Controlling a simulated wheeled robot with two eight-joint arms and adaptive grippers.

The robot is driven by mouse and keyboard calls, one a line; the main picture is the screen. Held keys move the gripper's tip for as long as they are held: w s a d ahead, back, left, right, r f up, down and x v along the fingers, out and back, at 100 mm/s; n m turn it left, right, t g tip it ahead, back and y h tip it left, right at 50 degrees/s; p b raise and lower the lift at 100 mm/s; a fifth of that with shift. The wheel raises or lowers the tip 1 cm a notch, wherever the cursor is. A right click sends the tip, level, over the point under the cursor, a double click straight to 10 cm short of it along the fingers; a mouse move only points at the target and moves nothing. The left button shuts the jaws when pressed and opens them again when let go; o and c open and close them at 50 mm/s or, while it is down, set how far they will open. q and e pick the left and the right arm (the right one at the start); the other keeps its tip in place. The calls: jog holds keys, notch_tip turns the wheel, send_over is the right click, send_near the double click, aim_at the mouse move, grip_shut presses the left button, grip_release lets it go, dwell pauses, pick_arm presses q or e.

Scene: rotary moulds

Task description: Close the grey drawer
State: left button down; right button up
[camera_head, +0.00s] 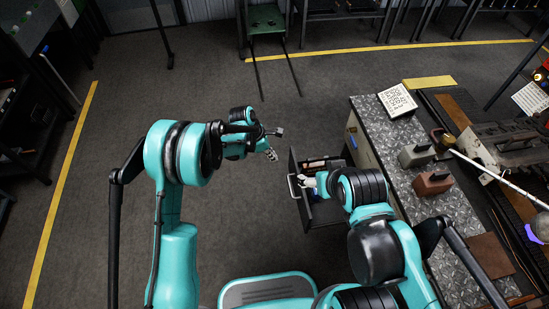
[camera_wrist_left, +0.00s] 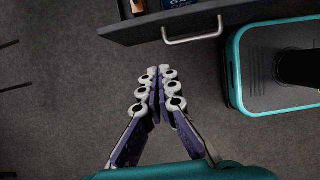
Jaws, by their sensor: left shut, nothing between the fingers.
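The grey drawer (camera_head: 322,214) is pulled out from the left side of the workbench. Its pale handle (camera_head: 291,187) faces left, and a dark object and a blue item show inside. In the left wrist view the drawer front (camera_wrist_left: 145,30) and handle (camera_wrist_left: 195,39) cross the top. My left gripper (camera_head: 272,152) is shut and empty, above and left of the drawer in the head view, apart from the handle. It also shows in the left wrist view (camera_wrist_left: 160,75). My right gripper (camera_head: 307,182) appears over the drawer near the handle, mostly hidden by its own arm; its fingers are unclear.
The workbench (camera_head: 440,205) with a metal-plate top stands at right, carrying a white printed block (camera_head: 397,101) and two small brown-and-grey blocks. A green stool (camera_head: 265,20) stands at the back. The floor left of the drawer is clear.

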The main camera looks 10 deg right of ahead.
pick_arm(q)
jog(key=d+f+b, duration=0.4)
jog(key=d+f, duration=0.2)
jog(key=f, duration=0.1)
jog(key=shift+w+d, duration=0.15)
jog(key=shift+d, duration=0.25)
